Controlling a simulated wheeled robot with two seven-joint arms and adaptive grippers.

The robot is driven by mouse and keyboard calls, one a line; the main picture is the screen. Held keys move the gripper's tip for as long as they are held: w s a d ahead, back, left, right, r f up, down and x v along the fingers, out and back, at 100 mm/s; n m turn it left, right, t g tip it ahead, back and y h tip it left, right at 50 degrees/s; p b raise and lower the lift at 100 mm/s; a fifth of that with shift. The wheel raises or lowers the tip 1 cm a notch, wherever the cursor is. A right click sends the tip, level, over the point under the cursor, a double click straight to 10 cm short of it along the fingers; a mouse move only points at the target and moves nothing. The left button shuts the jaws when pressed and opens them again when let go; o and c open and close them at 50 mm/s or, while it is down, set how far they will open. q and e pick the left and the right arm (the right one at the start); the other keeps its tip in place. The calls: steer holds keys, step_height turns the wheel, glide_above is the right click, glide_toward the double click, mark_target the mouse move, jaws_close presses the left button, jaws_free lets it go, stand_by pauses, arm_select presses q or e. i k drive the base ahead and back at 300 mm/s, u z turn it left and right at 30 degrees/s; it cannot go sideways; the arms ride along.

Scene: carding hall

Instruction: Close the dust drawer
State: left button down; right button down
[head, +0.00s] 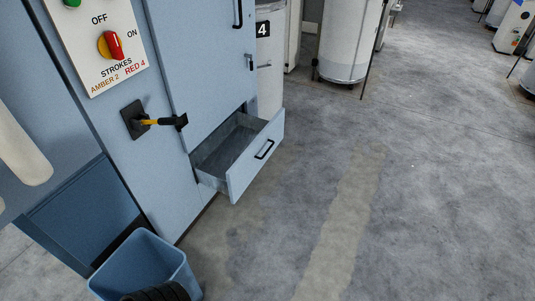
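The dust drawer (256,158) stands pulled out of the low part of the pale blue machine cabinet (207,70). Its grey inside shows from above and looks empty. Its light blue front panel faces right and carries a black bar handle (264,150). Nothing touches the drawer. Neither of my grippers can be made out in the head view.
A blue bin (138,262) stands on the floor at the lower left, with a dark ribbed thing at its front. The concrete floor (400,200) to the right is clear.

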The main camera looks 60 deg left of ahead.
mark_target(227, 162)
steer(key=u, duration=0.4)
steer(key=i, duration=0.95)
steer(key=u, duration=0.75)
